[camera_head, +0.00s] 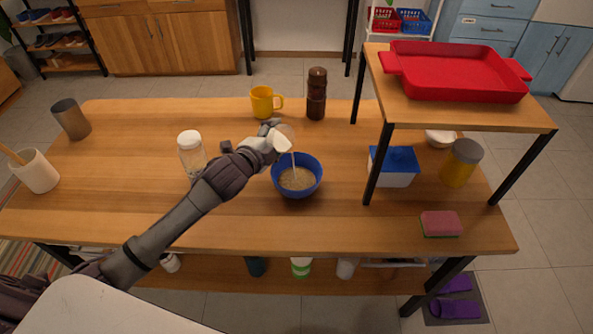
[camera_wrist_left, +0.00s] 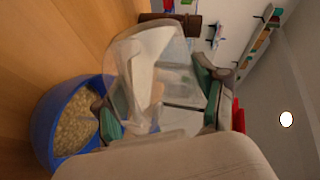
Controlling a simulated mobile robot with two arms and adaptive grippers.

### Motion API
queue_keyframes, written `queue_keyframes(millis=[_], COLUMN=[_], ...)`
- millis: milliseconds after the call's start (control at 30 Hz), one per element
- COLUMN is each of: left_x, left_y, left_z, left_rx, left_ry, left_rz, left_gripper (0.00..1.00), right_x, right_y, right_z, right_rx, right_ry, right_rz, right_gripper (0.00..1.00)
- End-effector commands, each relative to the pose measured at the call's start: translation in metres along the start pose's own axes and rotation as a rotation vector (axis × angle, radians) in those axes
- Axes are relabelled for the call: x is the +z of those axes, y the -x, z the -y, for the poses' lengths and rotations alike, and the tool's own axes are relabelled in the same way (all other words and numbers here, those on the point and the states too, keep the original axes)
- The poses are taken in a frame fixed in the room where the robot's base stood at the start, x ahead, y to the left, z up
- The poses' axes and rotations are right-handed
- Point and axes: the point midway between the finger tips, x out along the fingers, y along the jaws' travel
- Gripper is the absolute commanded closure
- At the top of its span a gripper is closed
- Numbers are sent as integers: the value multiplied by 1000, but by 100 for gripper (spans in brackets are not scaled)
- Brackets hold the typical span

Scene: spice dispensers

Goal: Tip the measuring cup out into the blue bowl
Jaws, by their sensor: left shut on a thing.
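The blue bowl (camera_head: 298,193) stands on the wooden table and holds a beige, grainy heap; it also shows at the left of the left wrist view (camera_wrist_left: 42,128). My left gripper (camera_head: 272,137) is just above and left of the bowl's far rim. It is shut on the clear measuring cup (camera_head: 287,131), which is tilted above the bowl. White stuff shows inside the cup in the left wrist view (camera_wrist_left: 150,62). A thin white streak runs from the cup down into the bowl. The gripper partly hides the cup. My right gripper is not in view.
A yellow mug (camera_head: 262,102) and a brown grinder (camera_head: 317,95) stand behind the bowl. A white-lidded jar (camera_head: 191,153) stands left of it, close to my left arm. A shelf with a red tray (camera_head: 455,75) rises at the right.

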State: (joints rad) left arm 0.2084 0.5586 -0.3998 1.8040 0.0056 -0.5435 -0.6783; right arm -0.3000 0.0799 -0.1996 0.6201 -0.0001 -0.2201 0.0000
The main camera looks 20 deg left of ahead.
Motion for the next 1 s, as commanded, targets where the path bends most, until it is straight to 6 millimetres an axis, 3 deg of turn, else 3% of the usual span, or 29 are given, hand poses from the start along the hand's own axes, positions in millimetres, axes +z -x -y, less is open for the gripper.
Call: queue_keyframes(millis=[1000], left_x=[-6], left_y=[3], left_z=[2], left_rx=[-37], left_ry=[-89], left_rz=[14], left_gripper=[71], right_x=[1], right_y=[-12], right_z=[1], right_rx=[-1], right_ry=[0], right_rz=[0], right_gripper=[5])
